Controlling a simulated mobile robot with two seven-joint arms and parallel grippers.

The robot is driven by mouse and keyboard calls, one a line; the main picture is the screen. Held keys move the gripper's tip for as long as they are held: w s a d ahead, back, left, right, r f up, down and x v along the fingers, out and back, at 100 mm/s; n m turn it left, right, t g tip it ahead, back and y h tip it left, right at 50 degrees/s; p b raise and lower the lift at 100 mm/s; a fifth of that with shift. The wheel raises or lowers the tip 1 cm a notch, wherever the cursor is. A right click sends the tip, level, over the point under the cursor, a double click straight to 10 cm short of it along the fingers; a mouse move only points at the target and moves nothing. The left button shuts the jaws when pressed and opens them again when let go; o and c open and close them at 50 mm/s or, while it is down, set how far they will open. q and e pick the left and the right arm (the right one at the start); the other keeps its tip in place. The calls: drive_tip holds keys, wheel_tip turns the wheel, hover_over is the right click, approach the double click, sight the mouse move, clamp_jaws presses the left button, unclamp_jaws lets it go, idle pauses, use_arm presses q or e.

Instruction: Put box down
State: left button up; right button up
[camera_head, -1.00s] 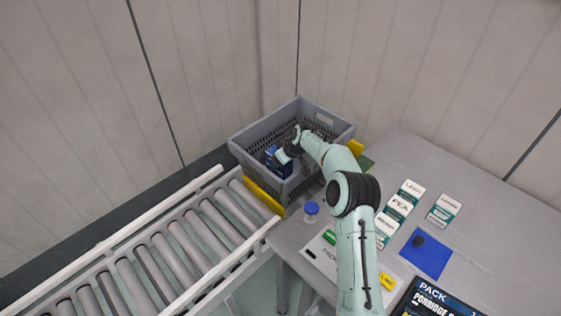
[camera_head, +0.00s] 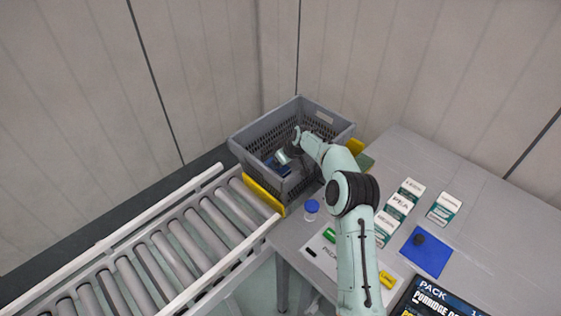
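A dark blue box (camera_head: 281,170) is inside the grey crate (camera_head: 318,118), low toward its near left side. My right arm reaches over the crate's near right wall, and my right gripper (camera_head: 279,160) is at the top of the blue box. The fingertips are too small and too close to the box to tell whether they are shut on it. Part of the box is hidden by the crate's wall and the gripper. My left gripper is not in view.
A roller conveyor (camera_head: 190,240) runs up to the crate from the left. On the grey table (camera_head: 470,190) are several white-and-green boxes (camera_head: 445,208), a blue mat (camera_head: 426,252), a blue-capped jar (camera_head: 311,208) and a black PACK sign (camera_head: 436,300). The table's far right is clear.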

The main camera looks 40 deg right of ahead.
drive_tip(key=shift+r, duration=0.1)
drive_tip(key=shift+r, duration=0.3)
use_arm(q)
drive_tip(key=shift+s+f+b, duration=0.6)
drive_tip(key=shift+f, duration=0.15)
use_arm(e)
drive_tip(key=v, duration=1.2)
drive_tip(key=shift+r, duration=0.2)
drive_tip(key=shift+a, duration=0.1)
